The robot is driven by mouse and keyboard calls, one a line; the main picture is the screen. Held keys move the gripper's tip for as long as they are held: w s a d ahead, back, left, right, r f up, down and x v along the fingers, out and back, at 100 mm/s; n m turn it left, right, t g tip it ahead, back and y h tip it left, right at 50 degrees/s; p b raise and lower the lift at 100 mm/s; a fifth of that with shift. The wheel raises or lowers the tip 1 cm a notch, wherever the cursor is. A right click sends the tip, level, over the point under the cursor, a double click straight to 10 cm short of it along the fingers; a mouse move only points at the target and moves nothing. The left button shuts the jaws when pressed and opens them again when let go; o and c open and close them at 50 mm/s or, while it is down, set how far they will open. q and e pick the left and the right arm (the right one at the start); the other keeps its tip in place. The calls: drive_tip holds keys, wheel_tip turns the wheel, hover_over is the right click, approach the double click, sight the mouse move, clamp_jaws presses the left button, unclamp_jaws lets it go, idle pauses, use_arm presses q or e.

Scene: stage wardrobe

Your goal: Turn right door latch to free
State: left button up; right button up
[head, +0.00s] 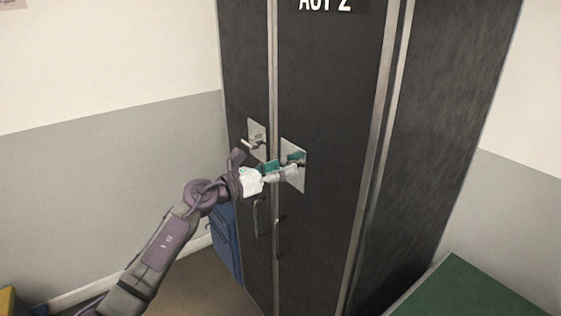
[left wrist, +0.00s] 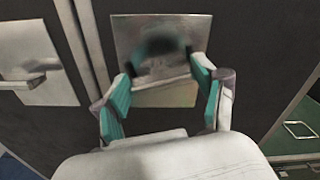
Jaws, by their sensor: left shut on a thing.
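The dark wardrobe's right door (head: 335,90) carries a metal latch plate (head: 299,178) with the right door latch on it. My right gripper is in neither view.
A blue object (head: 226,240) stands left of the wardrobe. A green-topped surface (head: 465,290) is at the lower right. The grey wall at left is clear.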

use_arm(q)
drive_tip(key=n+p, duration=0.4)
drive_tip(key=shift+w+a+r+n, duration=0.1)
drive_tip(key=shift+r+n, duration=0.1)
drive_tip(key=shift+n, duration=0.1)
drive_tip(key=n+p, duration=0.3)
drive_tip(key=shift+n, duration=0.4)
drive_tip(key=n+p, duration=0.2)
drive_tip(key=n, duration=0.1)
drive_tip(key=shift+f, duration=0.2)
drive_tip(key=shift+f+n+p, duration=0.15)
drive_tip(key=shift+n+p, duration=0.85)
drive_tip(key=shift+n, duration=0.6)
drive_tip(key=o, duration=1.1)
drive_tip(key=shift+f, duration=0.1)
drive_tip(key=shift+o, duration=0.2)
drive_tip(key=shift+a, duration=0.1)
